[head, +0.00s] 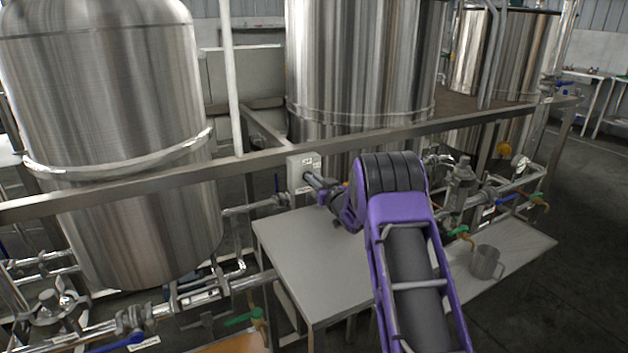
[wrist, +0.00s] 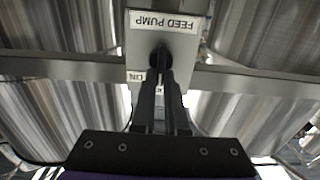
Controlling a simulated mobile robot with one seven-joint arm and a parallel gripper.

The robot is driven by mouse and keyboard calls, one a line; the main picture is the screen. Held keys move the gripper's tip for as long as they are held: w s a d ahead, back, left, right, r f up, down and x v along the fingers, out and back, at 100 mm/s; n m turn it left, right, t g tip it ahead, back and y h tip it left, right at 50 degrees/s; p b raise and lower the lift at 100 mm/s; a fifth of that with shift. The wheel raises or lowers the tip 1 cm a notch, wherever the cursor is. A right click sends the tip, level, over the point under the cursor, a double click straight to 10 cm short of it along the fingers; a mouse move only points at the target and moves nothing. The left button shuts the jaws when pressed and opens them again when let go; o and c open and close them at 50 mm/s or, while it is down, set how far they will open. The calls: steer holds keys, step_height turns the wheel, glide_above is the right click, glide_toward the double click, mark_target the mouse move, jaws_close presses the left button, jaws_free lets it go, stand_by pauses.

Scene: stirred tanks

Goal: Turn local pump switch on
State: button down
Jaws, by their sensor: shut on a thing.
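The local pump switch is a small pale grey box (head: 302,164) fixed to the metal rail in the head view. In the wrist view the box (wrist: 185,45) carries a label reading "FEED PUMP", seen upside down, and a partly covered second label. My gripper (head: 312,180) reaches the front of the box. In the wrist view its long dark fingers (wrist: 161,72) are close together on the dark knob (wrist: 160,55) at the box's middle. The knob is mostly hidden by the fingers, and I cannot tell its angle.
A metal rail (head: 130,184) runs across in front of large steel tanks (head: 115,130). A grey table (head: 300,255) stands below the box. A metal jug (head: 486,262) stands on the right-hand table. Pipes and green-handled valves (head: 460,231) lie to the right.

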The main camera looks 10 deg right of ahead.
steer(key=shift+m, duration=0.3)
steer(key=m, duration=0.7)
steer(key=d+m, duration=0.1)
steer(key=m, duration=0.3)
steer(key=shift+w+f+b, duration=0.15)
steer(key=shift+f+b, duration=0.15)
steer(key=shift+f, duration=0.1)
steer(key=shift+m, duration=0.3)
stand_by(0.3)
steer(key=c, duration=0.9)
jaws_free()
steer(key=shift+c, duration=0.2)
steer(key=p+v, duration=0.1)
steer(key=v, duration=1.6)
steer(key=shift+s, duration=0.2)
steer(key=shift+d, duration=0.1)
